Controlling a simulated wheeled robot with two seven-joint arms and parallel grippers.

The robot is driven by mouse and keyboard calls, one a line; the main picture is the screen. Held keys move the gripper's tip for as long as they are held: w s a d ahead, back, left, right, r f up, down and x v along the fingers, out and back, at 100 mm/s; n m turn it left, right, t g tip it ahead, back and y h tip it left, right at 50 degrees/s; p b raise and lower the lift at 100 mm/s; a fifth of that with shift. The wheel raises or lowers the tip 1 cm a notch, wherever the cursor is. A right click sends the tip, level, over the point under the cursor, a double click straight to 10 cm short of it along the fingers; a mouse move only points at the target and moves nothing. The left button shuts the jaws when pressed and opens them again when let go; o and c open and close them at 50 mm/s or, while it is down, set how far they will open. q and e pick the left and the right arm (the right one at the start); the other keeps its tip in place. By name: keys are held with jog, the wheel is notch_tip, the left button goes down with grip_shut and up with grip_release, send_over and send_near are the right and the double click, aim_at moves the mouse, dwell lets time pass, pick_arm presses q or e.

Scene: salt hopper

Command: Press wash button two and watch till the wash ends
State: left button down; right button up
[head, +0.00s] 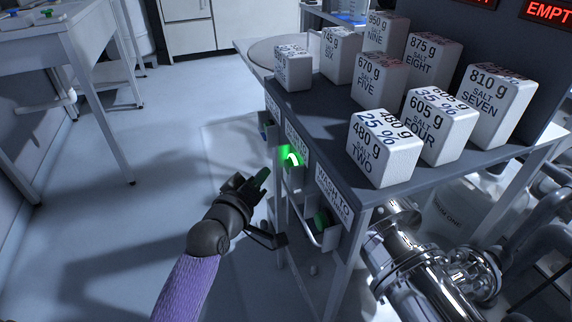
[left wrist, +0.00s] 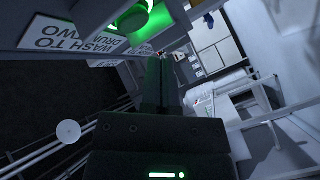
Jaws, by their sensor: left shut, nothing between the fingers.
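A button glowing bright green (head: 292,159) is the middle one of several on the table's front side. It also shows lit in the left wrist view (left wrist: 132,15), beside a sign (left wrist: 75,40) that seems to read "WASH TO DRUM TWO". My left gripper (head: 262,178) is shut and empty, a little left of and below the lit button, apart from it. Its closed fingers (left wrist: 158,85) point forward in the left wrist view. A dark green, unlit button (head: 322,222) sits nearer, by another "WASH TO" sign (head: 334,193). My right gripper is not in view.
Several white salt blocks (head: 385,148) with weights stand on the dark tabletop (head: 327,112). A red "EMPTY" display (head: 548,12) glows at top right. Shiny metal pipework (head: 420,265) lies below the table. The floor (head: 160,130) to the left is clear.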

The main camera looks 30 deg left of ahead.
pick_arm(q)
jog(key=shift+s+a, duration=1)
jog(key=shift+s, duration=0.2)
